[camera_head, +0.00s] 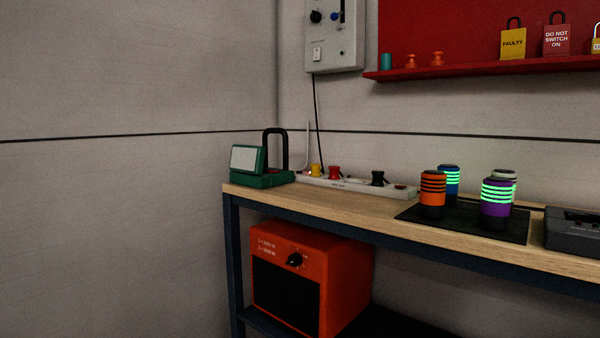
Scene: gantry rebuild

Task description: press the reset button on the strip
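The white power strip (348,187) lies along the back of the wooden bench top, against the wall. A yellow plug (316,170), a red plug (335,172) and a black plug (377,178) stand in it. A small dark reddish part (401,188) shows at its right end; it is too small to tell whether this is the reset button. The strip's front label is too small to read. My gripper is not in view.
A green device (262,181) with a black handle stands left of the strip. Several banded cylinders stand on a black mat (467,228) to the right, near a dark grey case (572,230). An orange heater (300,275) sits below the bench. A grey panel (335,40) hangs above.

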